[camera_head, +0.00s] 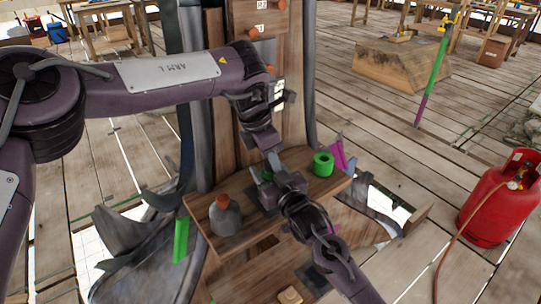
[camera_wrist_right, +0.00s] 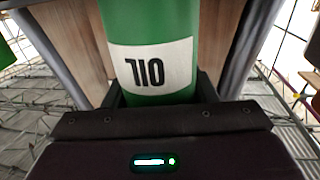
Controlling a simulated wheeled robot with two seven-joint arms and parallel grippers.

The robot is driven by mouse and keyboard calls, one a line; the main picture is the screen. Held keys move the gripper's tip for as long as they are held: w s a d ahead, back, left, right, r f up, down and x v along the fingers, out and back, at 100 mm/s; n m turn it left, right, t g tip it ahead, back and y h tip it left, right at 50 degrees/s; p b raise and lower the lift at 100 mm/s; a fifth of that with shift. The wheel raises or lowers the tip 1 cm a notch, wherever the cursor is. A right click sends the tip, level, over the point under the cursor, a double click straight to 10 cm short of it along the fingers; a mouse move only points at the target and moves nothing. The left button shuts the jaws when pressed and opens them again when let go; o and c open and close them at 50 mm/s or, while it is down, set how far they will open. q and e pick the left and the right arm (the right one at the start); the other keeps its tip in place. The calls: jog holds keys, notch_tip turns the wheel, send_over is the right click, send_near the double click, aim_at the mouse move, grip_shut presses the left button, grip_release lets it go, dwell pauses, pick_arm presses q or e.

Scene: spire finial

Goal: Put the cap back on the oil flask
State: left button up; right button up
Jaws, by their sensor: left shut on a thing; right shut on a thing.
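In the right wrist view, my right gripper (camera_wrist_right: 158,106) is shut around a green oil flask (camera_wrist_right: 150,25). Its white label reads "OIL" upside down in the picture. The flask's top and bottom ends are out of view there. My left gripper (camera_head: 268,163) comes down from above, very close to the right one. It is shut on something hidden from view. I see no loose cap.
The shelf (camera_head: 228,243) holds a grey jug (camera_head: 226,218) with an orange top at left and a green round piece (camera_head: 323,163) with a dark opening at right. A wooden column (camera_head: 228,110) rises behind. A red gas cylinder (camera_head: 497,200) with a hose stands far right.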

pick_arm(q)
jog(key=shift+f, duration=0.45)
pick_arm(e)
grip_shut()
pick_arm(q)
jog(key=m, duration=0.3)
jog(key=m+g, duration=0.1)
jog(key=m, duration=0.2)
jog(key=shift+w+f+g, duration=0.1)
jog(key=shift+g, duration=0.2)
jog(key=m+g, duration=0.1)
jog(key=m, duration=0.3)
jog(key=o, duration=1)
jog(key=shift+c, duration=0.2)
